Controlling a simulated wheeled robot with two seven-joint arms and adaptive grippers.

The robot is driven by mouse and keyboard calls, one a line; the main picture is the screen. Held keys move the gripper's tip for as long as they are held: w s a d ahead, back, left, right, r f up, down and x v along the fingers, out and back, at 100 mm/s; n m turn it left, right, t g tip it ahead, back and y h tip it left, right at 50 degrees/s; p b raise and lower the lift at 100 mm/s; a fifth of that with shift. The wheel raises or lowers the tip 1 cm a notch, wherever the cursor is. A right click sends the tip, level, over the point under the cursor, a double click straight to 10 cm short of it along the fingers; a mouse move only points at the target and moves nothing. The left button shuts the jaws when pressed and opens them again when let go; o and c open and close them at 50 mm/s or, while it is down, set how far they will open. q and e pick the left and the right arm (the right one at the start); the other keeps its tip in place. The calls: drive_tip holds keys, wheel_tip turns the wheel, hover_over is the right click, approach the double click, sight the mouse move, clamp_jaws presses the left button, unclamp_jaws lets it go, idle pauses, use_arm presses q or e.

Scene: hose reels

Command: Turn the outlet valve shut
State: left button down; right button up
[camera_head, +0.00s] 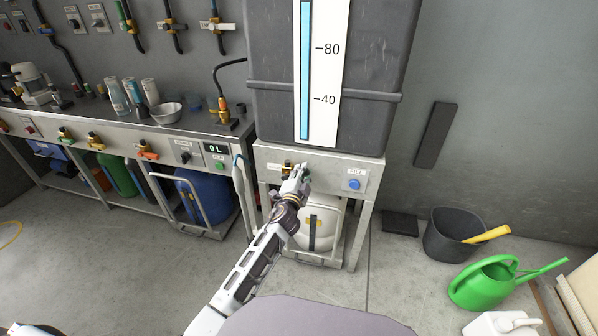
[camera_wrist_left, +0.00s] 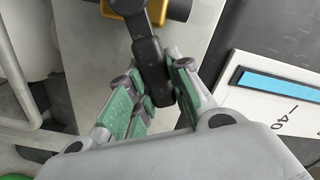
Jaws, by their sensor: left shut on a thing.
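The outlet valve is brass with a dark lever (camera_wrist_left: 148,62), on the front of the metal stand under the grey tank (camera_head: 370,70). In the wrist view its brass body (camera_wrist_left: 157,10) is at the top, and the lever runs down between the green finger pads. My left gripper (camera_head: 299,174) is at the valve in the head view and covers most of it. In the wrist view the left gripper (camera_wrist_left: 160,92) is shut on the lever. My right gripper is not in view.
A blue FILL button (camera_head: 354,184) is right of the valve. A white canister (camera_head: 322,226) stands below it. A workbench (camera_head: 100,125) with bottles and a bowl (camera_head: 166,112) is at left. A dark bin (camera_head: 452,240) and green watering can (camera_head: 487,285) stand at right.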

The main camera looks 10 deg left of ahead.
use_arm(q)
drive_tip(key=shift+d+f+m+b, duration=0.15)
drive_tip(key=shift+f+m+b, duration=0.15)
drive_tip(key=shift+f+m, duration=0.55)
drive_tip(key=shift+d+f+m+b, duration=0.2)
drive_tip(key=shift+f+m+b, duration=0.15)
drive_tip(key=shift+m, duration=0.8)
drive_tip(key=shift+d+f+m+b, duration=0.15)
drive_tip(key=shift+f+m+b, duration=0.1)
drive_tip(key=shift+f+m, duration=0.6)
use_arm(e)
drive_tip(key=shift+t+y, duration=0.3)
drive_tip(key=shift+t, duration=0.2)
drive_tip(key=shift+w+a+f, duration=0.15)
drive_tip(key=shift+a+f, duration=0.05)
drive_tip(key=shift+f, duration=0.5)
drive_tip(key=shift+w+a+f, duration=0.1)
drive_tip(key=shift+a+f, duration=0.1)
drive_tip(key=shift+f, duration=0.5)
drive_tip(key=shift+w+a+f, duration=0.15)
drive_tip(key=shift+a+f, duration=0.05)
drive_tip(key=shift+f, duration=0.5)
use_arm(q)
drive_tip(key=shift+r, duration=0.1)
drive_tip(key=c, duration=1.3)
unclamp_jaws()
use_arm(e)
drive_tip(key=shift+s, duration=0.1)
use_arm(q)
drive_tip(key=shift+s, duration=0.15)
